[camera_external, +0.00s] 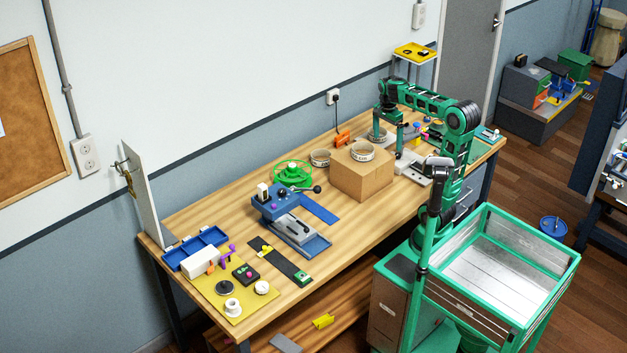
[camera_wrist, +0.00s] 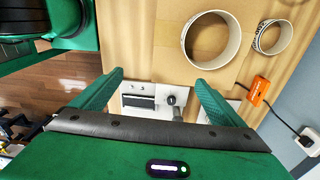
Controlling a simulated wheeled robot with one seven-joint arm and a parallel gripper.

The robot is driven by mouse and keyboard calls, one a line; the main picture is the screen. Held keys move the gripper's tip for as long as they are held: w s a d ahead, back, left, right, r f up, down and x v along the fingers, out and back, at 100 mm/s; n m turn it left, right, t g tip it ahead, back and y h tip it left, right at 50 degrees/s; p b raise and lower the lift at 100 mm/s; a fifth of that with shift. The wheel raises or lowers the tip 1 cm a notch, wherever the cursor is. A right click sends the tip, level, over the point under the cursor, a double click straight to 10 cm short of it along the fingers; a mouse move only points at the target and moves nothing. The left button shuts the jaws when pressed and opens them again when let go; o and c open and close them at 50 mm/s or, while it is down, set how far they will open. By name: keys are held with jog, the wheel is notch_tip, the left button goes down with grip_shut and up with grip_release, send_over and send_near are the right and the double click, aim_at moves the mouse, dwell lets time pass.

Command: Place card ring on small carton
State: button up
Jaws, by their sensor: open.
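The small carton (camera_external: 364,179) is a brown cardboard box on the bench, left of my gripper. A pale ring (camera_external: 362,144) lies flat on its top; in the wrist view this ring (camera_wrist: 237,42) rests wholly on the carton's top (camera_wrist: 172,63). A second pale ring (camera_external: 320,164) with dark marks lies on the bench behind the carton; it also shows in the wrist view (camera_wrist: 258,42). I cannot tell by a label which is the card ring. My gripper (camera_external: 399,155) points down just right of the carton. In the wrist view its fingers (camera_wrist: 159,80) are apart and empty.
A grey-white device (camera_external: 414,171) sits under my gripper. An orange item (camera_external: 342,138) lies near the wall. A green reel (camera_external: 292,175) and a blue clamp device (camera_external: 285,208) stand left of the carton. Free bench lies in front of the carton.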

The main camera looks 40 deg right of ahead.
jog(key=s+d+f+n, duration=0.1)
jog(key=s+f+n, duration=0.5)
jog(key=s, duration=0.3)
jog(key=s+d+f+n, duration=0.1)
jog(key=s+f+n, duration=0.5)
jog(key=s, duration=0.4)
jog(key=shift+s+d+f+y, duration=0.2)
jog(key=shift+f+y, duration=0.2)
jog(key=shift+f, duration=0.45)
